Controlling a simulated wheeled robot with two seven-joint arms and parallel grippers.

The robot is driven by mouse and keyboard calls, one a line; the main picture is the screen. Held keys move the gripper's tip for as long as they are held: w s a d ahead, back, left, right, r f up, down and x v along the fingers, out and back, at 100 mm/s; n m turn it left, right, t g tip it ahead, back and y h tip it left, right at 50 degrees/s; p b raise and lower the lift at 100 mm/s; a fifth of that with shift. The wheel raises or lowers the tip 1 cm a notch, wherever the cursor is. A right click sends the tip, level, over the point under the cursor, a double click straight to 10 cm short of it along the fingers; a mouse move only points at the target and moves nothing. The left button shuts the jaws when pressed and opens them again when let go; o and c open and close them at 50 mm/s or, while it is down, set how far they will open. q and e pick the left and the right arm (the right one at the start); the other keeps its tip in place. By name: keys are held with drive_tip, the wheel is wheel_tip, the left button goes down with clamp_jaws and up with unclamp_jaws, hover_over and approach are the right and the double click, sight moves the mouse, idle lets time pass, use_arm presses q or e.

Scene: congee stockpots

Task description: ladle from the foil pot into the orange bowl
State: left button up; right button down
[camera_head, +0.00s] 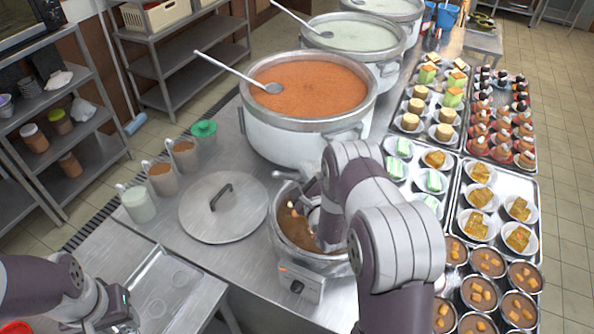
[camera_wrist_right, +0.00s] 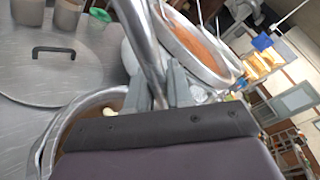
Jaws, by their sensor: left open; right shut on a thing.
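The foil pot (camera_head: 279,243), a small pot with a crinkled silvery rim and brown liquid, stands in front of the big orange-congee pot. Its rim also shows in the right wrist view (camera_wrist_right: 48,145). My right gripper (camera_head: 312,208) is over the foil pot, partly hidden by my right arm. In the wrist view it (camera_wrist_right: 158,90) is shut on the metal handle of the ladle (camera_wrist_right: 143,40). The ladle's bowl is hidden. My left gripper (camera_head: 128,312) is open and empty at the lower left. An orange-red rim (camera_head: 15,328), perhaps the orange bowl, is cut off at the bottom left corner.
A round lid (camera_head: 222,207) lies left of the foil pot. Several jars (camera_head: 160,178) stand behind it. A big pot of orange congee (camera_head: 300,140) stands behind. Trays of desserts (camera_head: 500,188) and several small soup bowls (camera_head: 488,258) fill the right side.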

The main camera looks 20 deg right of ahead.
sight(292, 178)
drive_tip(key=d+m, duration=0.1)
drive_tip(key=d, duration=0.1)
drive_tip(key=d+m+p, duration=0.1)
drive_tip(key=d+m+g, duration=0.1)
drive_tip(key=d, duration=0.1)
drive_tip(key=shift+w+d+m+y, duration=0.3)
drive_tip(key=shift+w+d+y, duration=0.05)
drive_tip(key=shift+w+y, duration=0.05)
drive_tip(key=f+b, duration=0.1)
drive_tip(key=f, duration=0.1)
drive_tip(key=f+b, duration=0.3)
drive_tip(key=f, duration=0.1)
drive_tip(key=shift+w+a+f, duration=0.1)
drive_tip(key=shift+a+f, duration=0.15)
drive_tip(key=shift+f, duration=0.05)
use_arm(q)
wheel_tip(292, 178, down, 9)
drive_tip(key=b, duration=0.6)
drive_tip(key=shift+s+b, duration=0.3)
drive_tip(key=shift+b, duration=0.1)
use_arm(e)
drive_tip(key=s+a+f+n+t, duration=0.1)
drive_tip(key=s+a+f+n, duration=0.1)
drive_tip(key=a+f, duration=0.4)
drive_tip(key=a+n, duration=0.1)
drive_tip(key=a, duration=0.1)
drive_tip(key=shift+s+a+n+h, duration=0.2)
drive_tip(key=shift+a+n+h, duration=0.1)
drive_tip(key=shift+h, duration=0.1)
drive_tip(key=shift+r, duration=0.1)
